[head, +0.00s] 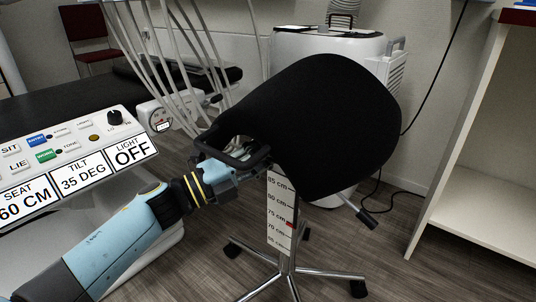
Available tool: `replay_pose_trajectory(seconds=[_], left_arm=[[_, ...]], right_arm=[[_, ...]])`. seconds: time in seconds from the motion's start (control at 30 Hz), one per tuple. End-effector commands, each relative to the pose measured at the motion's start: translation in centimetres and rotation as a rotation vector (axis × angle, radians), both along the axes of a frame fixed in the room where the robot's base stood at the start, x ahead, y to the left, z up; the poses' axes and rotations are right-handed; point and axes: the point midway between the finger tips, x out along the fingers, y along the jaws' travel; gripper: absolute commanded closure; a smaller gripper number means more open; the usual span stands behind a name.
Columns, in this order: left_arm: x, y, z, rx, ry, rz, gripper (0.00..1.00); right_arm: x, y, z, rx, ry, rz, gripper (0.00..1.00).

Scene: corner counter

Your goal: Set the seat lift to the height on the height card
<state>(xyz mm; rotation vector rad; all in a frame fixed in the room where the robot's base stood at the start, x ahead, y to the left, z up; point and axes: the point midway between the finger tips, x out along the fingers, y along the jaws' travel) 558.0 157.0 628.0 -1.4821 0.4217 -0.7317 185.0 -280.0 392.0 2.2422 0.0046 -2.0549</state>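A stool with a large black seat (335,120) stands in the middle on a chrome wheeled base. A white scale strip (279,212) hangs under the seat, with cm marks from 85 downward. A red pointer (290,224) on the strip sits near the 70 cm mark. A small dark-ended lever (365,215) sticks out low on the right. My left gripper (240,155) is at the seat's left edge, among dark bars; I cannot tell whether it is open or holds anything. A card on the panel reads SEAT 60 CM (25,200). My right gripper is not in view.
The white control panel (75,150) at left has buttons, a black knob (114,117), and cards reading TILT 35 DEG and LIGHT OFF. Hoses hang behind the stool. A white cabinet (325,55) stands behind; a white shelf unit (490,190) stands right. Floor is clear in front right.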

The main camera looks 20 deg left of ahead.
Motion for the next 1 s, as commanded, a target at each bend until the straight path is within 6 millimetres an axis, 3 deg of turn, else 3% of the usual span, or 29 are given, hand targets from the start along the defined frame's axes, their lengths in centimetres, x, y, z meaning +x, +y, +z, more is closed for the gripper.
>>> replay_pose_trajectory(seconds=[0.03,0.23,0.63,1.0], left_arm=[[0.0,0.0,-0.1,0.003,0.000,0.000,0.90],[0.0,0.0,0.0,0.001,-0.001,-0.001,0.64],[-0.8,0.8,-0.2,0.002,0.001,-0.001,0.64],[-6.5,6.0,-1.7,0.004,0.002,-0.001,0.64]], right_arm=[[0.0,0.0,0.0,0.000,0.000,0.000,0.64],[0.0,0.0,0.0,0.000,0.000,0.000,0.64],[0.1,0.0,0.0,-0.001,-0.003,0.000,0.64],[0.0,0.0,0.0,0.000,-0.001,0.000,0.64]])
